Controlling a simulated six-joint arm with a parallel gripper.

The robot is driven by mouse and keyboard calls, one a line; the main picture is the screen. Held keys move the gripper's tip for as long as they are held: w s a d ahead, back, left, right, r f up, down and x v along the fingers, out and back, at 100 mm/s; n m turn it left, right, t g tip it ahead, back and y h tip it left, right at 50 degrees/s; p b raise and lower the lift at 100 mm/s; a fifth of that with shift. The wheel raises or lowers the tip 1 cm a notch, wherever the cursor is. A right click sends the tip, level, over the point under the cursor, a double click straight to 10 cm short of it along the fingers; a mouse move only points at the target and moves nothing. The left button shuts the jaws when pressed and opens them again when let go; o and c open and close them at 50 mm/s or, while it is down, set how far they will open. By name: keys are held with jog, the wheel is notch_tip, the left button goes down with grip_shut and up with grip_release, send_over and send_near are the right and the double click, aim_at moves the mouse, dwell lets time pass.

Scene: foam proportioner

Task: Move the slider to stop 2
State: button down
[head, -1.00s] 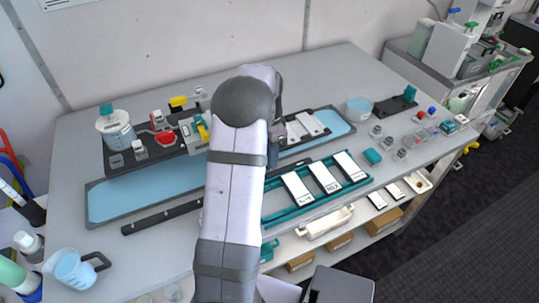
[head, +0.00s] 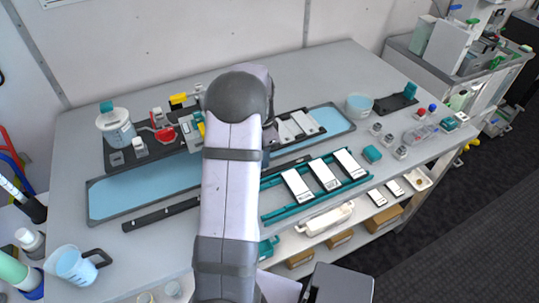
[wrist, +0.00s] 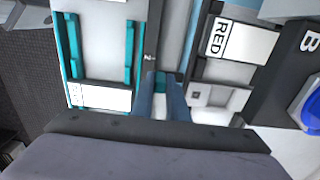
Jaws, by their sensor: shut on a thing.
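The dark slider rail (head: 160,213) runs across the bench between the blue tray and the teal rack. Its middle is hidden behind my arm in the head view. In the wrist view the rail (wrist: 154,30) runs up from my gripper, with a small light mark like a "2" beside it. My gripper (wrist: 160,100) is shut on the slider (wrist: 160,78), a small teal and pale piece between the two fingers. The fingers hide most of it. My gripper and the slider are both hidden in the head view, so I cannot tell exactly which stop the slider is at.
The teal rack (head: 272,216) with white labelled cards lies to the right of the rail. The blue tray (head: 88,205) lies behind it. The wrist view shows a card reading "RED" (wrist: 240,42). A jug (head: 75,266) stands at the front left.

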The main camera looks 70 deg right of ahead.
jog(key=shift+w+a, duration=0.95)
jog(key=shift+a, duration=0.05)
jog(key=shift+d, duration=0.1)
jog(key=c, duration=1.7)
grip_release()
jog(key=shift+r+b, duration=1.1)
jog(key=shift+r, duration=2.6)
